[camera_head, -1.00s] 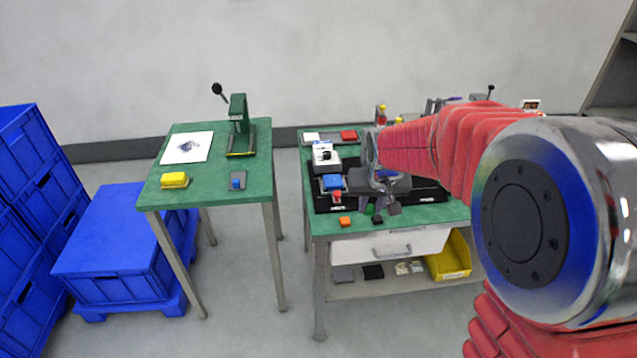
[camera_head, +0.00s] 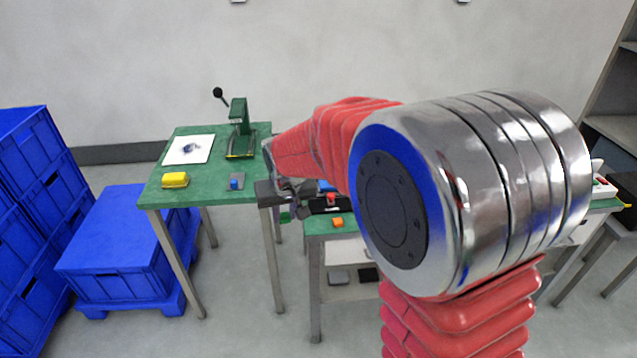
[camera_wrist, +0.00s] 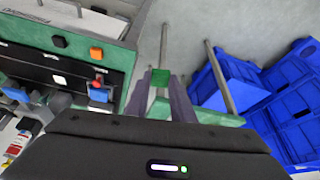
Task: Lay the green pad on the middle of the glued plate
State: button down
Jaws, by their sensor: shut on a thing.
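My gripper (camera_wrist: 162,98) is shut on the green pad (camera_wrist: 160,77), which sits between the fingertips in the wrist view. In the head view the pad (camera_head: 284,217) shows as a small green patch under my gripper (camera_head: 284,206). The gripper hangs in the gap between the two green tables, beside the left table's right edge. A small grey plate (camera_head: 236,186) with a blue piece or patch on it lies near the front right of the left table, left of my gripper. I cannot make out glue on it.
An orange block (camera_head: 337,222) sits on the right table. Blue crates (camera_head: 115,235) stand left. My arm hides much of the right table.

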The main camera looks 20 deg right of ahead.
aim_at(328, 184)
jog(key=u, duration=0.5)
jog(key=i, duration=1.05)
jog(key=z, duration=0.4)
